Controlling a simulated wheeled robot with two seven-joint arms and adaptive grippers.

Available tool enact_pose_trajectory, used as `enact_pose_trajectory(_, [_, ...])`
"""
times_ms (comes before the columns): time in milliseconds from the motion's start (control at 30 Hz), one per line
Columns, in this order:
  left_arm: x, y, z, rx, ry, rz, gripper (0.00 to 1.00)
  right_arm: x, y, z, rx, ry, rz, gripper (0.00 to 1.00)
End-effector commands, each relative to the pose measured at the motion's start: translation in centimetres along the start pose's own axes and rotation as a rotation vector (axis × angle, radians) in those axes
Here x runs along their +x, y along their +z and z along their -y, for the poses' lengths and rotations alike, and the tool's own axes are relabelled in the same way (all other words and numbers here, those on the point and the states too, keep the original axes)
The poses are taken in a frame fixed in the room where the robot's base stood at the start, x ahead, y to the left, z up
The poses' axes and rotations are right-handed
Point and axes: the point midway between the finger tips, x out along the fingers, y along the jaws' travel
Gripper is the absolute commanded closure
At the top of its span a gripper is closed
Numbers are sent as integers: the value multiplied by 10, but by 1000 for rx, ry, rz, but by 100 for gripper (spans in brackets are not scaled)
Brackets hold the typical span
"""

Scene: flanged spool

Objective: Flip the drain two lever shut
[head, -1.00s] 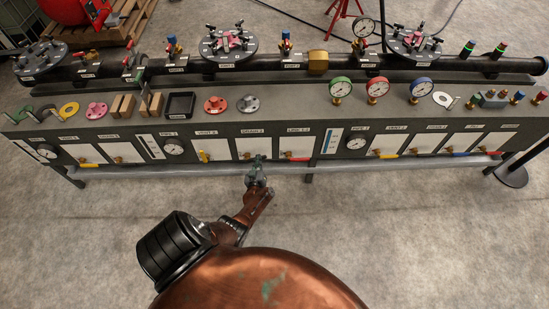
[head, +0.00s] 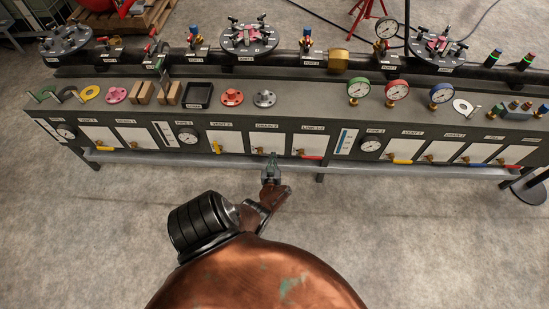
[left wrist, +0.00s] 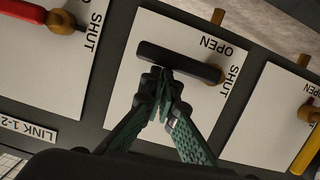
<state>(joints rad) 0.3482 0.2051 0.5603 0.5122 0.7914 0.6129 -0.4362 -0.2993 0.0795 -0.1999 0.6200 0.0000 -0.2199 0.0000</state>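The drain two panel (head: 253,141) is a white plate on the bench's front, under the DRAIN 2 label. In the left wrist view, seen upside down, its black lever (left wrist: 180,62) extends left from a brass hub at its right end. OPEN is printed above the lever, and SHUT is to the right of the hub. My left gripper (head: 271,165) is in front of this panel. In the left wrist view its green fingers (left wrist: 163,76) converge with tips together at the lever's lower edge, near its free end. I cannot tell whether they touch. My right gripper is out of view.
A red lever (head: 308,156) is on the panel to the right, and a yellow lever (head: 216,147) is on the panel to the left. A rail (head: 200,161) runs low along the bench front. The floor before the bench is clear.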

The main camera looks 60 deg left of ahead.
Motion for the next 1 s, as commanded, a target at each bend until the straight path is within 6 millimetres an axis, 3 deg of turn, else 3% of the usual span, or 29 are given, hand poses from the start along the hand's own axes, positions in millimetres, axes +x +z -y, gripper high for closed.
enact_pose_trajectory(367, [-2,-3,-3,-2,4,6,100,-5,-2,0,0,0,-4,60])
enact_pose_trajectory(667, [-12,-47,-8,-3,5,0,100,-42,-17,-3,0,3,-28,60])
enact_pose_trajectory(1000, [-86,-42,-9,-2,4,1,100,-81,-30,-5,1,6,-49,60])
